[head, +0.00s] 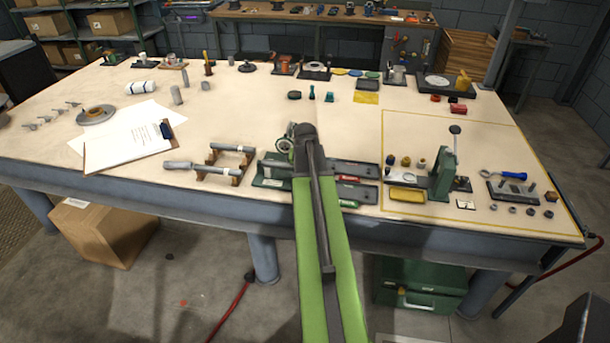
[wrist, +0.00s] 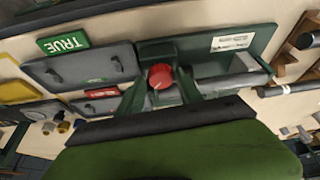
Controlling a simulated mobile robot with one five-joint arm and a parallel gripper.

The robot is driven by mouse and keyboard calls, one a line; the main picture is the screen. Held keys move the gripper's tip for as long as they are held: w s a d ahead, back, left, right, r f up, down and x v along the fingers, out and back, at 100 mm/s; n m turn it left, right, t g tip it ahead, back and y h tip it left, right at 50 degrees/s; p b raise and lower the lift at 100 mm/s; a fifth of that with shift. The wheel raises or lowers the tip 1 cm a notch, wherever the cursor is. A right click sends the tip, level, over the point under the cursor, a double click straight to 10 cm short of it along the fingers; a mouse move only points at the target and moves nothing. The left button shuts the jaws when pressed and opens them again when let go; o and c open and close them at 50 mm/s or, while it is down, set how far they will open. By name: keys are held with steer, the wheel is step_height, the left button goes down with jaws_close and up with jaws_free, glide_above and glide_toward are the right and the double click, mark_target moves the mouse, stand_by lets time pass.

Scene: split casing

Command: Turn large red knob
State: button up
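The fingers stand apart, and a narrow gap seems to show at the right finger; contact is hard to tell. In the head view my green arm reaches over the table to the casing (head: 272,172) and hides the knob and my fingertips.
Two grey bars on brown stands (head: 205,172) are left of the casing in the head view. A green press (head: 443,172) stands at the right.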

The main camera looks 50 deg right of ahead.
steer(key=p+v, duration=1.6)
steer(key=v, duration=0.1)
steer(key=shift+r, duration=0.15)
steer(key=shift+a, duration=0.1)
steer(key=w+a+f+n+y+b, duration=0.15)
steer(key=w+a, duration=0.25)
steer(key=a, duration=0.4)
steer(key=w+a+f+n+b, duration=0.15)
steer(key=w+a, duration=0.25)
steer(key=a, duration=0.4)
steer(key=w+a+f+n+b, duration=0.15)
steer(key=w+a, duration=0.25)
steer(key=a, duration=0.4)
steer(key=s+a+f+n+g+y, duration=0.1)
steer(key=s+a+n, duration=0.2)
steer(key=a, duration=0.6)
steer(key=s+a+f+n+g+y+b, duration=0.1)
steer(key=s+a+n, duration=0.2)
steer(key=a, duration=0.7)
steer(key=shift+s+a+f+g, duration=0.2)
steer(key=shift+a+f+g, duration=0.1)
steer(key=shift+f+g, duration=0.1)
